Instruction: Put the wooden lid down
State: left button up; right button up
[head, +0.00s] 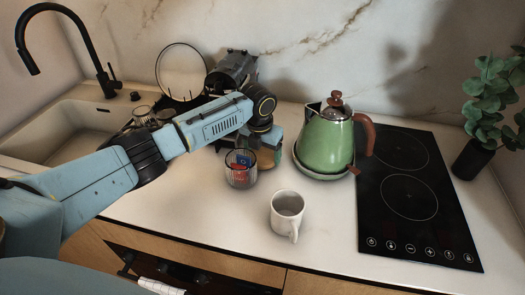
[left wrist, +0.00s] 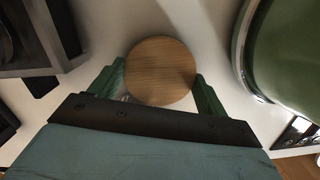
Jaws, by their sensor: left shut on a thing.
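The round wooden lid (left wrist: 160,70) sits between the two green fingers of my left gripper (left wrist: 162,88) in the left wrist view. The gripper is shut on it. In the head view my left gripper (head: 274,147) is low over the counter, between the glass and the kettle. Only part of the lid (head: 265,158) shows there, behind the glass and under the wrist. I cannot tell whether the lid touches the counter. My right gripper is not in view.
A ribbed glass (head: 240,170) with red and blue contents stands just in front of the lid. A green kettle (head: 325,140) is close on the right, beside the black cooktop (head: 412,200). A white mug (head: 287,213) stands nearer the front. The counter's front left is clear.

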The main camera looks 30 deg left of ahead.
aim_at(260, 159)
pick_arm(q)
jog(key=shift+f, duration=0.2)
jog(key=o, duration=1)
jog(key=r, duration=0.4)
jog(key=s+r, duration=0.1)
jog(key=r, duration=0.7)
jog(key=shift+s+r+p, duration=0.25)
jog(key=shift+r+p, duration=0.1)
jog(key=shift+p, duration=0.05)
jog(key=shift+r, duration=0.1)
